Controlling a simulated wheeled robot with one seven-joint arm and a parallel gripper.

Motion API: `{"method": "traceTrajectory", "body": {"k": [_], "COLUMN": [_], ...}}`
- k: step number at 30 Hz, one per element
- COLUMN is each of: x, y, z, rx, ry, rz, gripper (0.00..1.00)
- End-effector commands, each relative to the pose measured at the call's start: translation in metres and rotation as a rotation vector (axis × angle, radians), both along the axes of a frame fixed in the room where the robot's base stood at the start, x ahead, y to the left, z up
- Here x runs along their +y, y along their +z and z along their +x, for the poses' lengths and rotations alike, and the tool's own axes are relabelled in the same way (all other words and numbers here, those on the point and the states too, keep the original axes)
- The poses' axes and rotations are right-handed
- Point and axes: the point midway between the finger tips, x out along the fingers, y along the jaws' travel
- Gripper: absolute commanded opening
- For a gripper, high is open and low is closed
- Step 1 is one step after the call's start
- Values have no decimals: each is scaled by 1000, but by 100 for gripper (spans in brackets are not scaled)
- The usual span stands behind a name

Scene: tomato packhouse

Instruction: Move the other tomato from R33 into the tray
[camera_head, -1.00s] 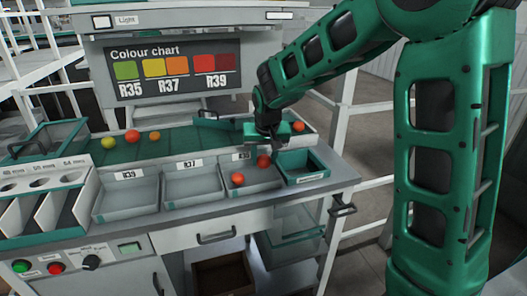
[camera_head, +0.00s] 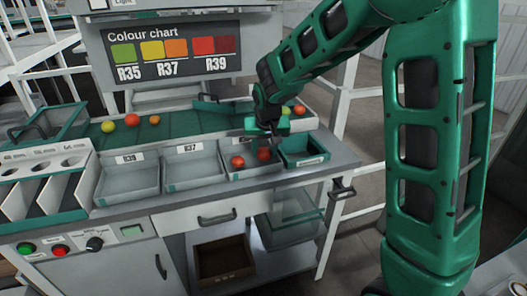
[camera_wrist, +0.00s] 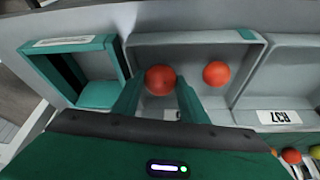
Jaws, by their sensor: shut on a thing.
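My gripper (camera_head: 270,146) reaches down into the third sorting bin (camera_head: 250,173), whose label is partly hidden by the gripper. In the wrist view my gripper (camera_wrist: 160,98) has its fingers on either side of a red tomato (camera_wrist: 160,79) and is shut on it. That tomato (camera_head: 264,154) sits low in the bin, and I cannot tell whether it touches the floor. A second red tomato (camera_wrist: 214,74) lies loose beside it, and it also shows in the head view (camera_head: 237,162). The green tray (camera_head: 310,162) stands just right of the bin and looks empty.
The R37 bin (camera_head: 195,182) and the leftmost bin (camera_head: 127,192) are empty. Behind them, a green belt carries a yellow-green tomato (camera_head: 108,126), an orange-red one (camera_head: 132,121) and others. A colour chart (camera_head: 172,52) stands above.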

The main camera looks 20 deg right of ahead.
Motion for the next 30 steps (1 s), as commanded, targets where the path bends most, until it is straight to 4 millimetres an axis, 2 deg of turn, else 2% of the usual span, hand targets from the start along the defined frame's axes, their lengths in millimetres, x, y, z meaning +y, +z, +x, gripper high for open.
{"method": "traceTrajectory", "body": {"k": [29,30], "x": [-1,-1], "y": [-10,-10], "z": [0,0], "rx": [0,-1], "ry": [-2,-2], "rz": [0,0], "gripper": [28,42]}}
